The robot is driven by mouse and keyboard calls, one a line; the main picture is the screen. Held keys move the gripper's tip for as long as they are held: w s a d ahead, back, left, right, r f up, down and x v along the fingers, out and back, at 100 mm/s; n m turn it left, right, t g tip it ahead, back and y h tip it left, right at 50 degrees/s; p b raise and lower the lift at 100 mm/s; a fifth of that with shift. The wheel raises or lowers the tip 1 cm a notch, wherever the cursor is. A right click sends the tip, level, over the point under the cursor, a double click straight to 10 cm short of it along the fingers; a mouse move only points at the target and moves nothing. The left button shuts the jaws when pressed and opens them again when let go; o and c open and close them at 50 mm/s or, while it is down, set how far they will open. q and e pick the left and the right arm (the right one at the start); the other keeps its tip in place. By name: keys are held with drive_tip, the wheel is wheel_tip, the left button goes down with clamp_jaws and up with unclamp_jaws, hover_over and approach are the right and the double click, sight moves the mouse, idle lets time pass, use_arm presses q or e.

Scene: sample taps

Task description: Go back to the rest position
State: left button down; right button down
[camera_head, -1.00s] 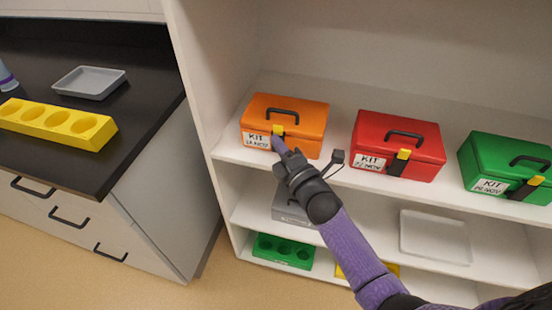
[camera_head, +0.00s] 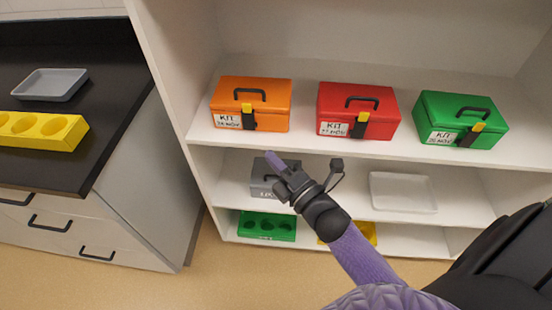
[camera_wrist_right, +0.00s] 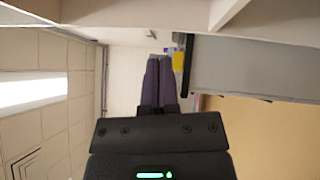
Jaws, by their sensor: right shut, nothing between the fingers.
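My right gripper (camera_head: 274,160) is shut and empty in front of the shelf unit, level with the middle shelf. In the right wrist view its two dark fingers (camera_wrist_right: 158,80) are pressed together. It stands below the orange kit box (camera_head: 252,103) and overlaps a grey box (camera_head: 262,178) in the head view. A red kit box (camera_head: 358,110) and a green kit box (camera_head: 460,119) stand to the right on the same upper shelf. Their yellow latches face me. My left gripper is not in view.
A white shelf unit (camera_head: 305,147) fills the middle. A clear tray (camera_head: 403,191) is on its middle shelf, and a green holed block (camera_head: 267,226) is below. On the left, a black counter (camera_head: 70,165) holds a yellow holed block (camera_head: 40,130) and a grey tray (camera_head: 52,84).

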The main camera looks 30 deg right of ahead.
drive_tip(key=shift+s, duration=0.25)
drive_tip(key=s+f+m+g+h, duration=0.2)
drive_tip(key=s+f+m+g, duration=0.25)
drive_tip(key=f, duration=0.55)
drive_tip(key=s+f+m+g+h, duration=0.1)
drive_tip(key=s+f+m+g, duration=0.3)
drive_tip(key=f, duration=0.7)
drive_tip(key=s+f+m+g, duration=0.3)
drive_tip(key=s+f, duration=0.1)
drive_tip(key=s, duration=0.5)
drive_tip(key=s+f+m+g, duration=0.3)
drive_tip(key=s+f+m, duration=0.1)
drive_tip(key=s, duration=0.5)
drive_tip(key=s+f+m+g+h, duration=0.1)
drive_tip(key=s+f+m+g, duration=0.2)
drive_tip(key=s, duration=0.6)
drive_tip(key=shift+f+m+g, duration=0.35)
drive_tip(key=shift+f+g, duration=0.2)
drive_tip(key=shift+f, duration=0.4)
drive_tip(key=shift+s+a, duration=0.1)
